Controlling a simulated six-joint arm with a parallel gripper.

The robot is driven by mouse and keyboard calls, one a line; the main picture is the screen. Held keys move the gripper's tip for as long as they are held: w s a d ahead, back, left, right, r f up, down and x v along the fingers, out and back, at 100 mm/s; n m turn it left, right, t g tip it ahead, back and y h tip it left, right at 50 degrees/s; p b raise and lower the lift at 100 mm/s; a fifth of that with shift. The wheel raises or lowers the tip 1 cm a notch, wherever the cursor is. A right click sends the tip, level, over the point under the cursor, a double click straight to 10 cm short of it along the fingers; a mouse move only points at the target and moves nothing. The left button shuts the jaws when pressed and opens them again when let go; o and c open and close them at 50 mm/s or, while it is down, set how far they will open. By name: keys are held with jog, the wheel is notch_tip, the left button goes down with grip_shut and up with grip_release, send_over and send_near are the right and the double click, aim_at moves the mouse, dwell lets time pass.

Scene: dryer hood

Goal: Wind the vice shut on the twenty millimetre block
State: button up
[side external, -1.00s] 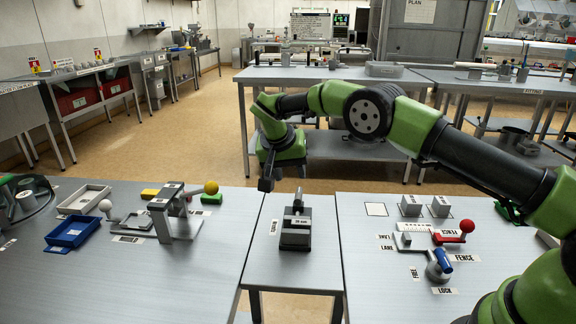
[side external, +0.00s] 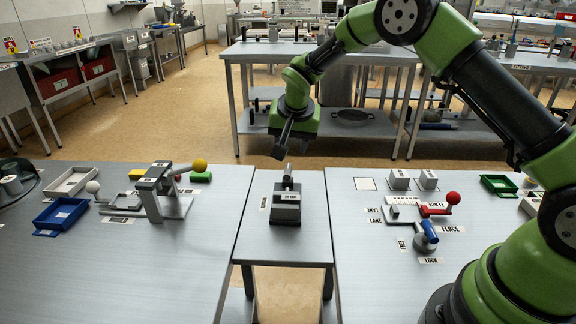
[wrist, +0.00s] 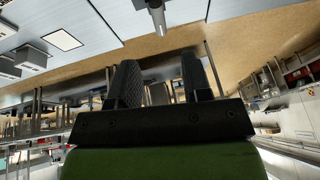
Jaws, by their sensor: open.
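The grey vice (side external: 285,212) stands on the narrow middle table, with a label that seems to read 20 mm on it. I cannot tell the block apart from the jaws, nor how wide the jaws stand. A grey rod (side external: 288,178) sticks out at the vice's back. A grey rod end (wrist: 152,14) also shows at the top of the wrist view, probably the same one. My gripper (side external: 280,152) points down just above and behind the rod in the side view, apart from it. In the wrist view its two dark fingers (wrist: 160,65) are spread and empty.
On the left table stand a metal fixture with a yellow ball (side external: 199,165) and a blue tray (side external: 61,215). On the right table are a red-ball lever (side external: 453,198), a blue-handled lock (side external: 428,232) and a green tray (side external: 498,185). The middle table is otherwise clear.

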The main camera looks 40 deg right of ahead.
aim_at(288, 170)
jog(key=shift+t+y, duration=0.3)
jog(key=x, duration=0.6)
jog(key=s+x, duration=0.1)
jog(key=x, duration=0.2)
jog(key=shift+w+d+f, duration=0.15)
jog(key=shift+d+f, duration=0.05)
jog(key=shift+f, duration=0.15)
jog(key=shift+c, duration=0.2)
grip_shut()
jog(key=shift+m, duration=0.4)
